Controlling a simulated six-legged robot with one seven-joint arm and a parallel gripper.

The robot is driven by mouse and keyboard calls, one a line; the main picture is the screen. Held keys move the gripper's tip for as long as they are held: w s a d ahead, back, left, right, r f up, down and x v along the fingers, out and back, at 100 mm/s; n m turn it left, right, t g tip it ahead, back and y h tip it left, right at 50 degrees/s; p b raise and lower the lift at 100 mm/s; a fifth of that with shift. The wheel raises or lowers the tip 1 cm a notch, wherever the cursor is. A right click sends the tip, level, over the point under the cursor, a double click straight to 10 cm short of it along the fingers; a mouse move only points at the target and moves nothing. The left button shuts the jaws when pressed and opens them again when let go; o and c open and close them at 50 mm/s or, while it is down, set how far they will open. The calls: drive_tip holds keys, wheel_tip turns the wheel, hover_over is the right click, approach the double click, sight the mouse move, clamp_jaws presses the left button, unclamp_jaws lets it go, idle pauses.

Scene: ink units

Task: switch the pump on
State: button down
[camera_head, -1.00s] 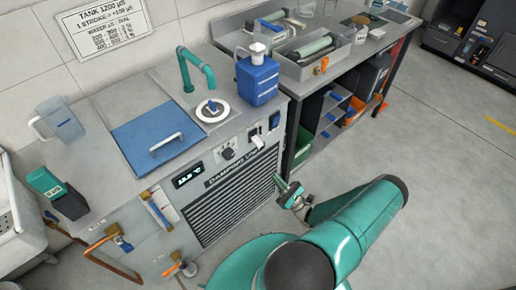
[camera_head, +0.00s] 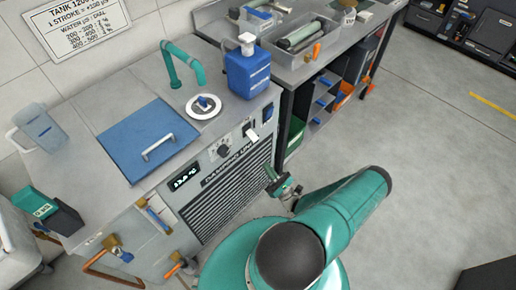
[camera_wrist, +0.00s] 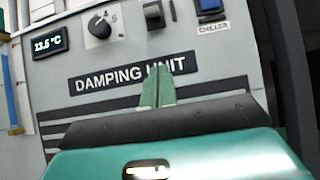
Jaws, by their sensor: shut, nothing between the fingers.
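I cannot read a pump label. In the head view the knob (camera_head: 223,150), the pale lever (camera_head: 253,135) and the blue switch (camera_head: 268,112) sit along the panel's top. My gripper (camera_wrist: 157,70) is shut and empty, its green fingers together in front of the DAMPING UNIT nameplate, below the pale lever. In the head view my gripper (camera_head: 269,173) is just in front of the grille, below the lever.
The unit's top holds a blue lid (camera_head: 148,142), a green tap (camera_head: 183,62) and a blue bottle (camera_head: 249,70). A temperature display (camera_wrist: 49,43) is left of the knob. A side bench (camera_head: 330,60) stands behind.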

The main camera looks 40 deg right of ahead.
sight(252, 136)
drive_tip(key=x, duration=0.9)
drive_tip(key=shift+w+r, duration=0.2)
drive_tip(key=shift+r, duration=0.05)
drive_tip(key=r, duration=0.2)
drive_tip(key=s+r, duration=0.1)
drive_tip(key=shift+s+r, duration=0.2)
drive_tip(key=shift+r, duration=0.2)
